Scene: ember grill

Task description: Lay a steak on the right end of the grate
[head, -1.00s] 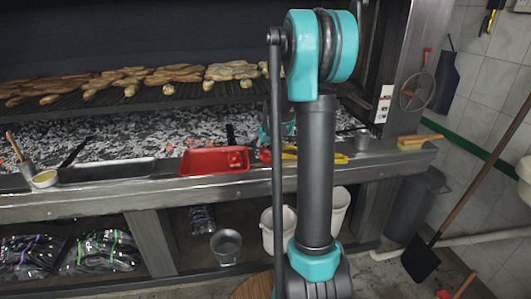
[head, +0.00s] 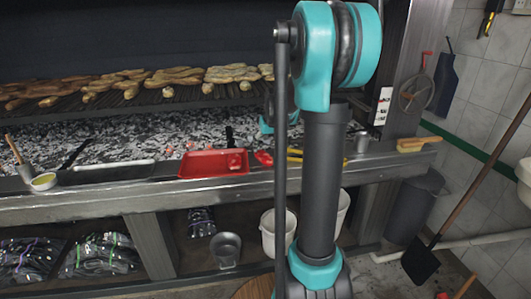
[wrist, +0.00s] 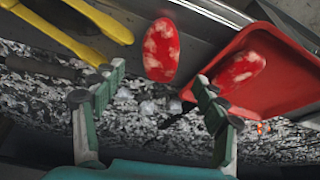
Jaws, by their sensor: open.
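A red, white-marbled steak (wrist: 161,50) lies on the metal ledge beside the red tray (wrist: 285,92); it also shows in the head view (head: 263,158), just right of the tray. A second steak (wrist: 239,68) lies in the tray. My gripper (wrist: 155,92) is open and empty in the wrist view, its fingers spread, with the loose steak showing beyond the gap between them. In the head view my arm hides most of the gripper. The grate (head: 150,105) bears rows of meat and bread-like pieces; its right end is largely behind my arm.
Yellow tongs (wrist: 85,25) lie beside the loose steak. A metal cup (head: 362,142) and a wooden-backed brush (head: 411,145) stand farther right on the ledge. A sauce bowl (head: 43,181) is at the left. Embers (head: 120,135) lie below the grate.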

